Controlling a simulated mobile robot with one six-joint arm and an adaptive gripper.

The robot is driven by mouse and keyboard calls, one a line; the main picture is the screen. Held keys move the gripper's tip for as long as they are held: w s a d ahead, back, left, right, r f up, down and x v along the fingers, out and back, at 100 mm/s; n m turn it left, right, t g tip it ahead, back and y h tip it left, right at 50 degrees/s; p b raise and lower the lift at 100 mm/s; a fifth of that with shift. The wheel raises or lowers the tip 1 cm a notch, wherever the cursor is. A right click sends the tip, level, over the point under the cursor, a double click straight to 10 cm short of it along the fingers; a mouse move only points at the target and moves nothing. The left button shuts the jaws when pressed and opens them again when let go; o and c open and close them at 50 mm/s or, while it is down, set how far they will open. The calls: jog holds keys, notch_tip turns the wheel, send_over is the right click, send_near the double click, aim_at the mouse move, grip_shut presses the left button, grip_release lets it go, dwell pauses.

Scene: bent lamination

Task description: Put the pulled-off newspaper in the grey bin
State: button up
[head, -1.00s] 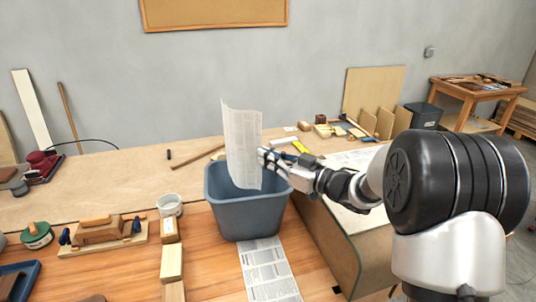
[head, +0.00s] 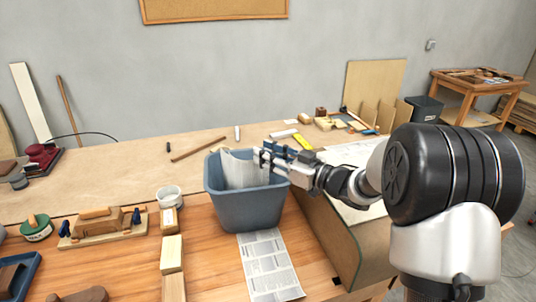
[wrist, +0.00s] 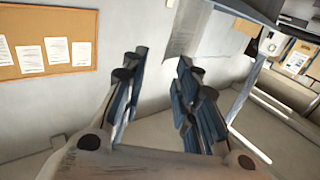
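The pulled-off newspaper (head: 240,170) is a pale printed sheet inside the grey bin (head: 247,208), with its upper edge about level with the far rim. The bin is blue-grey and stands upright on the wooden bench. My gripper (head: 264,158) is over the right part of the bin's opening, close to the sheet's right edge. In the wrist view its fingers (wrist: 158,95) are spread apart with nothing between them. The lower part of the sheet is hidden by the bin's front wall.
Another newspaper sheet (head: 266,266) lies flat on the bench in front of the bin. A small white pot (head: 169,197) and wooden blocks (head: 172,252) stand to the left. A panelled box (head: 335,238) is close on the right. The bench behind is mostly clear.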

notch_tip(320, 180, up, 10)
dwell(0.7)
dwell(0.5)
